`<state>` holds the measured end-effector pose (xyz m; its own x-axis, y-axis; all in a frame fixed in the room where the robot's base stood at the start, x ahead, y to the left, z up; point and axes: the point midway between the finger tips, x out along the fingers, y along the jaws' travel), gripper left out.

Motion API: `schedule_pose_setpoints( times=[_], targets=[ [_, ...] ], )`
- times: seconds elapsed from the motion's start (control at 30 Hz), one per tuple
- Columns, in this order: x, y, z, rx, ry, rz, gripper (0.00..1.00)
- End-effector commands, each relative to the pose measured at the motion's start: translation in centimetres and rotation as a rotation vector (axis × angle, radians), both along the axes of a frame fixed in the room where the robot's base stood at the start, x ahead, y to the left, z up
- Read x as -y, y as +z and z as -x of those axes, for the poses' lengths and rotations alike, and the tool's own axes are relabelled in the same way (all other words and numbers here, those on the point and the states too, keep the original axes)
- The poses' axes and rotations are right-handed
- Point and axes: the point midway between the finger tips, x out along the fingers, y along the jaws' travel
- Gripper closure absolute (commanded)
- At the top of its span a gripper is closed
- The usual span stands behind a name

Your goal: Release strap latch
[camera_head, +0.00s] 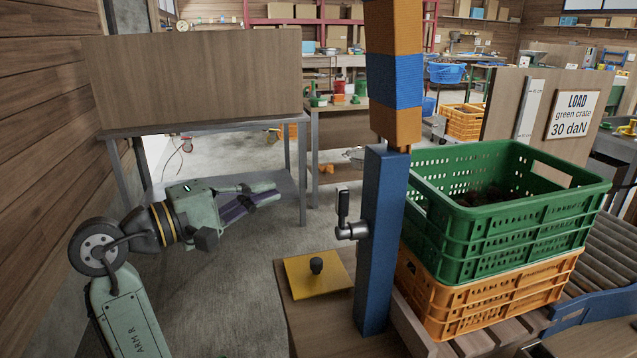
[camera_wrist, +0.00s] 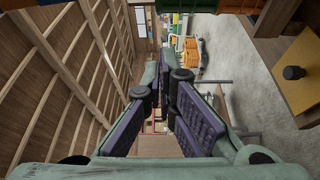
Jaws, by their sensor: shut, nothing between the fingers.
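A latch with a black upright handle (camera_head: 343,205) and a silver body (camera_head: 350,231) is fixed to the left side of a blue post (camera_head: 382,240). A wide strap-like column of orange and blue blocks (camera_head: 396,80) rises above the post. My gripper (camera_head: 279,192) is shut and empty, left of the latch and apart from it, pointing right in the head view. In the wrist view its purple-padded fingers (camera_wrist: 166,75) stretch ahead with nothing held. The latch cannot be made out in the wrist view.
A yellow plate (camera_head: 300,283) with a black knob (camera_head: 316,265) lies below the latch; it also shows in the wrist view (camera_wrist: 305,95). A green crate (camera_head: 500,225) sits on an orange crate (camera_head: 480,300) right of the post. A panelled table (camera_head: 200,80) stands behind my arm.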

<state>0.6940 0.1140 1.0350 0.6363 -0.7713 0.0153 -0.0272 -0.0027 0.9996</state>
Motion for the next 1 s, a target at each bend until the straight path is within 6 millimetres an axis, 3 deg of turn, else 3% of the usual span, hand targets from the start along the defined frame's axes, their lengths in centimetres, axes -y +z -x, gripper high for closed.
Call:
schedule_pose_setpoints(
  times=[0.57,1.0],
  targets=[
    [1.4,-0.3,-0.2,-0.031,-0.042,0.002,1.0],
    [8.5,-0.1,-5.5,-0.03,-0.043,0.003,1.0]
  ],
)
